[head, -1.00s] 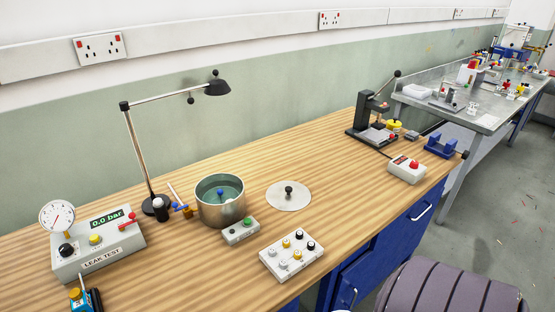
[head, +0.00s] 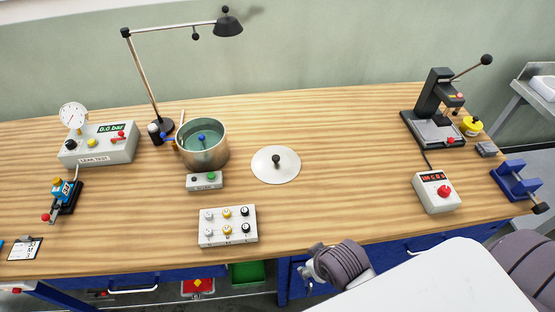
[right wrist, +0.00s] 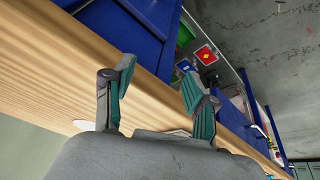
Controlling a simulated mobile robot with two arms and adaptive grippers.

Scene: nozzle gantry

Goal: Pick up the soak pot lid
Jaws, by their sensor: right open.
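The soak pot lid (head: 286,171) is a flat pale disc with a black knob, lying on the wooden bench in the head view. It lies right of the soak pot (head: 213,158), an open metal pot holding bluish liquid with a blue knob in it. My right gripper (right wrist: 157,92) is open and empty in the right wrist view, its two fingers apart over the bench edge. In the head view my right arm's grey end is at the bench's front edge, nearer than the lid and apart from it. My left gripper is not in view.
A small control box (head: 204,181) stands before the pot and a white button block (head: 228,239) nearer the front. A lamp (head: 144,75) arches behind the pot. A red-button box (head: 434,198) and a press (head: 434,128) stand right. The bench (head: 345,150) right of the lid is clear.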

